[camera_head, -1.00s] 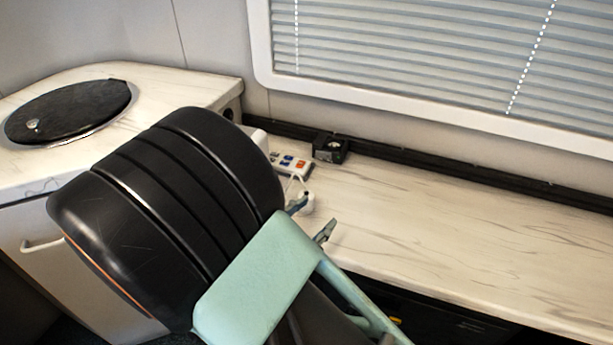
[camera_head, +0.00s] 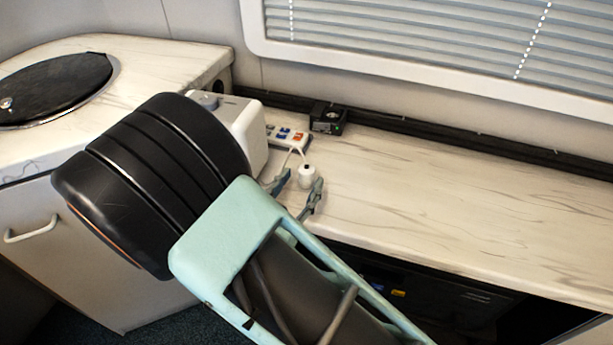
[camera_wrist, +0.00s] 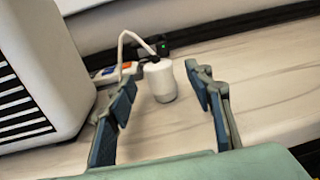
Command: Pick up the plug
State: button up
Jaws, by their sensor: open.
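In the head view my dark arm hides part of the counter's left end.
A white power strip (camera_head: 287,137) with coloured switches lies behind the plug. A white box-shaped appliance (camera_head: 245,128) stands close on the left; its slatted side shows in the wrist view. A black box (camera_head: 327,118) sits at the back. The counter to the right is clear.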

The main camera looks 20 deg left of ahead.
aim_at(303, 177)
jog(key=w, duration=0.4)
jog(key=shift+d+b, duration=0.2)
jog(key=shift+b, duration=0.15)
jog(key=c, duration=1.2)
